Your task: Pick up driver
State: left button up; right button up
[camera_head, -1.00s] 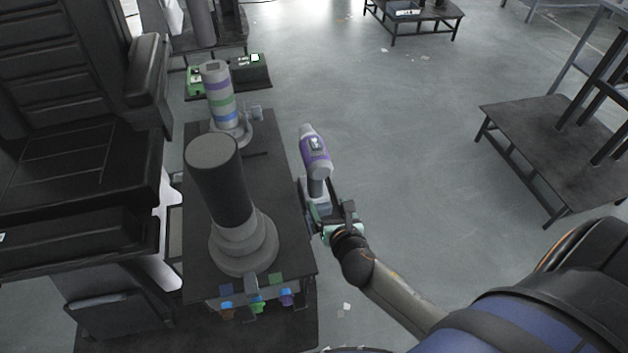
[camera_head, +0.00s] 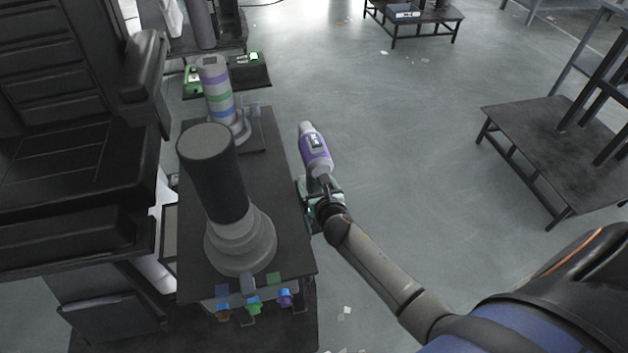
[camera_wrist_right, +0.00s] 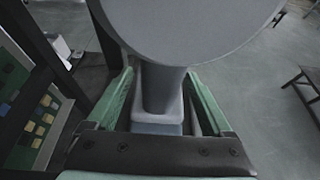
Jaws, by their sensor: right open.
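The driver (camera_head: 314,150) is a purple and grey power tool at the right side of the dark table, with its nose pointing away from me. My right gripper (camera_head: 322,188) is at the driver's handle end. In the right wrist view, the open green-edged fingers of the gripper (camera_wrist_right: 160,105) stand on either side of the grey driver handle (camera_wrist_right: 160,88). The round back of the driver (camera_wrist_right: 190,25) fills the top of that view. Whether the fingers touch the handle cannot be told. My left gripper is not in view.
The dark table (camera_head: 275,190) carries a black-topped grey column (camera_head: 215,180) and a striped column (camera_head: 217,95). Coloured parts (camera_head: 252,300) hang at its front edge. A black seat (camera_head: 75,150) stands at left. A low table (camera_head: 545,150) is at right, with open floor between.

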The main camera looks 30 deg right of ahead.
jog(key=shift+x, duration=0.95)
grip_shut()
dwell(0.6)
jog(key=shift+r, duration=0.25)
